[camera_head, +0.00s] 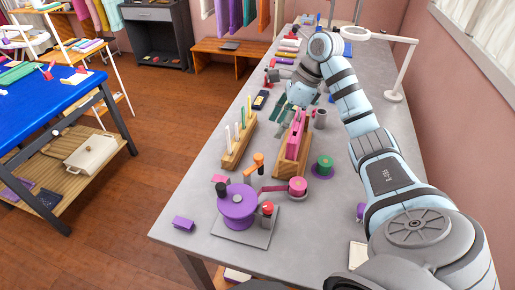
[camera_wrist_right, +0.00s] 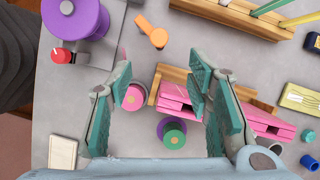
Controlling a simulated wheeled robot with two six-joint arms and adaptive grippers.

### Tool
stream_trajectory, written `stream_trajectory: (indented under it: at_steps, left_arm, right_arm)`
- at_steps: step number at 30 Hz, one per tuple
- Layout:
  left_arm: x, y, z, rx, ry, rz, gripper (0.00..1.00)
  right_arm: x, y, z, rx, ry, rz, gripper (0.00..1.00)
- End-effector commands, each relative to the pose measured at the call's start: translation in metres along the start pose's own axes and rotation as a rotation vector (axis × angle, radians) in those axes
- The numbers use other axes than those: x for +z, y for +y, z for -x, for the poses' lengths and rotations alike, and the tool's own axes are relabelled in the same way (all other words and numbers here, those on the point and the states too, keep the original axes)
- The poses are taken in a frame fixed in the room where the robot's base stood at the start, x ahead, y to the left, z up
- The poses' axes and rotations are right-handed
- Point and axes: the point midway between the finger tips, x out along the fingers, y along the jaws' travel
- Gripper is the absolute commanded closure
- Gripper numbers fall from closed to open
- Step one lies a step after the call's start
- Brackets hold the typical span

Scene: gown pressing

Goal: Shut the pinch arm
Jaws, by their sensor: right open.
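A purple drum (camera_head: 238,206) stands on a grey plate (camera_head: 262,232) near the table's front. A dark pink bar with a pink roller (camera_head: 298,186) at its end, which looks like the pinch arm, reaches out to the right, its roller apart from the drum. An orange handle (camera_head: 256,164) stands behind the drum. In the right wrist view, the pink roller (camera_wrist_right: 134,97) lies beside the left finger, and the bar is mostly hidden by it. My right gripper (camera_wrist_right: 162,76) is open and empty above the table; it also shows in the head view (camera_head: 286,116). My left gripper is out of view.
A wooden holder with pink boards (camera_head: 295,140) stands behind the roller. A green-topped purple spool (camera_head: 323,167) stands to its right. A wooden rack (camera_head: 238,146) with upright sticks is left of the holder. A red knob (camera_head: 267,208) sits beside the drum.

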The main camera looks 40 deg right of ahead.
Motion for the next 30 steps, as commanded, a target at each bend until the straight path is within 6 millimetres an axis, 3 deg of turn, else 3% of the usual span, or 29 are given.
stream_trajectory:
  at_steps: [1, 6, 12, 16, 23, 30]
  left_arm:
    - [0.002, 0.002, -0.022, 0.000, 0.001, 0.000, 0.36]
    - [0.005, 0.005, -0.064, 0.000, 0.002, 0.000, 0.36]
    - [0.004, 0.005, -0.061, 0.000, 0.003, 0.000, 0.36]
    - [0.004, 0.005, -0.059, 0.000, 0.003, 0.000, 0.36]
    - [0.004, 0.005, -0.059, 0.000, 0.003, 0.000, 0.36]
    - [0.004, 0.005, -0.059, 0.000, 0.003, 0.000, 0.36]
  right_arm:
    - [-0.004, 0.001, -0.025, 0.002, -0.002, 0.001, 0.54]
    - [-0.004, 0.001, -0.080, 0.004, -0.005, 0.001, 0.54]
    - [0.000, 0.001, -0.113, 0.005, -0.003, -0.001, 0.54]
    - [0.000, 0.001, -0.123, 0.004, -0.002, -0.001, 0.54]
    - [0.000, 0.000, -0.124, 0.002, -0.003, -0.001, 0.54]
    - [0.000, 0.000, -0.124, 0.002, -0.003, -0.002, 0.93]
